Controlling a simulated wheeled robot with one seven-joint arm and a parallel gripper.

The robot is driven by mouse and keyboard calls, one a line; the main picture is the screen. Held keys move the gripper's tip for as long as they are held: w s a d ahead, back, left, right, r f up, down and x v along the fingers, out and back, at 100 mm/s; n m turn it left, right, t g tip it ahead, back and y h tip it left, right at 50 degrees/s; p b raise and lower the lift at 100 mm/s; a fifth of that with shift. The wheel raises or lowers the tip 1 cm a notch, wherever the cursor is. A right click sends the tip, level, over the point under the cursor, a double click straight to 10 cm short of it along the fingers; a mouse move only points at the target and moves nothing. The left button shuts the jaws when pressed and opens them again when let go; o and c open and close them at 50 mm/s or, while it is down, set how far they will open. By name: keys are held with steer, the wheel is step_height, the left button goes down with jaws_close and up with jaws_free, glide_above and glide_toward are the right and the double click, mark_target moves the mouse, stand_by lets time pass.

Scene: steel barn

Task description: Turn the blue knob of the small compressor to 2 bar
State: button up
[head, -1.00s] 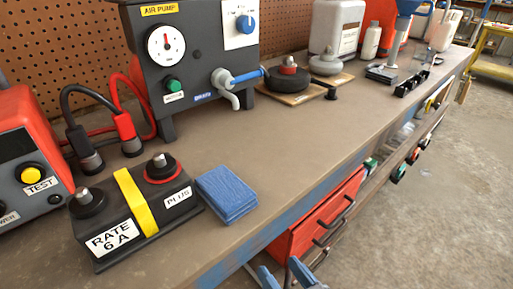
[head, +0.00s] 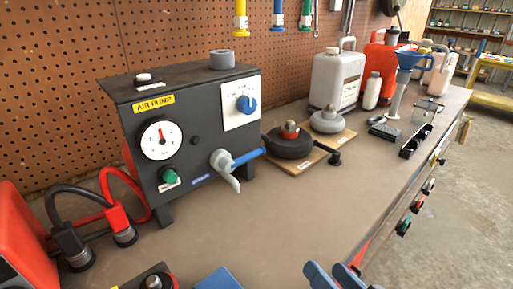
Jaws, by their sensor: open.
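The small compressor is a dark grey box labelled AIR PUMP (head: 205,150), standing on the bench left of centre in the head view. Its blue knob (head: 246,104) sits on a white scale plate at the upper right of the front; the scale marks are too small to read. A round white gauge with a red needle (head: 160,139) is at the left, its needle pointing about straight up. A green knob (head: 169,176) is below the gauge. My gripper (head: 334,277) shows only in part at the bottom edge, its blue fingers open and apart from the compressor, in front and to the right.
The bench middle (head: 250,228) is largely clear.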

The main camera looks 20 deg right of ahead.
steer(key=w+r+m+t+y, duration=0.1)
steer(key=w+r, duration=0.2)
steer(key=w, duration=0.3)
steer(key=w+r+y, duration=0.1)
steer(key=w+r, duration=0.3)
steer(key=w, duration=0.1)
steer(key=y, duration=0.4)
glide_toward(252, 106)
steer(key=shift+p+x, duration=0.65)
steer(key=shift+x, duration=3.6)
steer(key=shift+c, duration=0.3)
steer(key=c, duration=1)
